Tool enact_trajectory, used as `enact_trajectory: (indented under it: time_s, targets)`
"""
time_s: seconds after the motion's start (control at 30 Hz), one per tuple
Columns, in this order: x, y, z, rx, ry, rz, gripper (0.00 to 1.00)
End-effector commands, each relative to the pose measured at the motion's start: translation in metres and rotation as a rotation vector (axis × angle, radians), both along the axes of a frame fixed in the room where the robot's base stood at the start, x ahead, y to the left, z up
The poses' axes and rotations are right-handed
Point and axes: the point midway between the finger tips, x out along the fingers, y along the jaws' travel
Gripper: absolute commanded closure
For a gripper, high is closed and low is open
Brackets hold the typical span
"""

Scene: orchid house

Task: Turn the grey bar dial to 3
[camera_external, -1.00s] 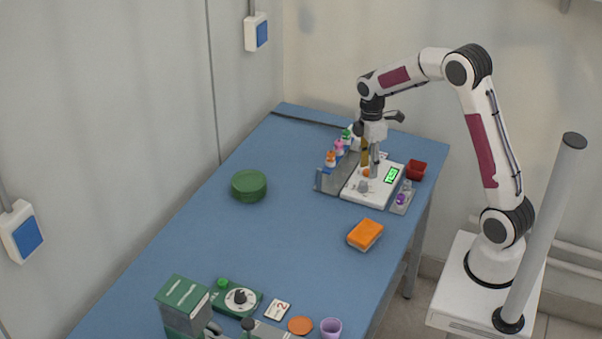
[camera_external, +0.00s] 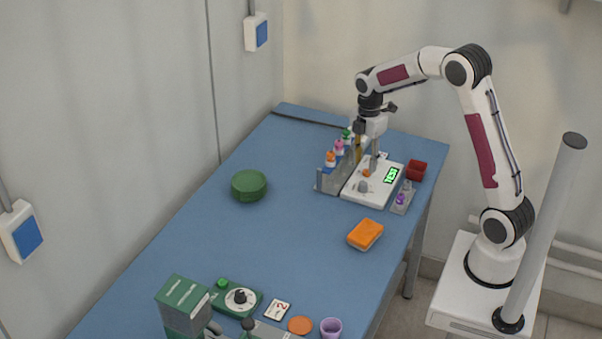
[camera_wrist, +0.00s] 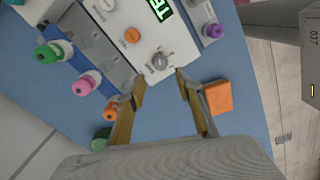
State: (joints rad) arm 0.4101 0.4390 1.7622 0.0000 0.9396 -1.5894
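The grey bar dial (camera_wrist: 158,62) sits on the front part of a white panel (camera_wrist: 178,34) and shows in the wrist view just beyond my fingertips. In the external view the dial (camera_external: 364,187) is small, and its setting cannot be read. My gripper (camera_wrist: 160,77) is open and empty, with its two fingers spread to either side below the dial in the picture. In the external view my gripper (camera_external: 366,160) points down over the back part of the panel. I see no contact with the dial.
An orange knob (camera_wrist: 132,35) and a lit green display (camera_wrist: 159,9) share the panel. A grey rack with several coloured-cap bottles (camera_external: 331,159) stands left. A red container (camera_external: 416,170), a purple-knobbed grey unit (camera_external: 402,199) and an orange sponge (camera_external: 365,234) are nearby.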

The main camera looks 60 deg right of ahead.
Motion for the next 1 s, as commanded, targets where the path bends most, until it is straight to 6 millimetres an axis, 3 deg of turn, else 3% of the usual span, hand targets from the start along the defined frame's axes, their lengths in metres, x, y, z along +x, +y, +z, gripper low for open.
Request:
enact_trajectory:
  time_s: [0.7,1.0]
  targets:
    - [0.000,0.000,-0.068,0.001,0.002,-0.001,0.65]
    - [0.000,0.000,-0.076,0.000,0.000,-0.001,0.65]
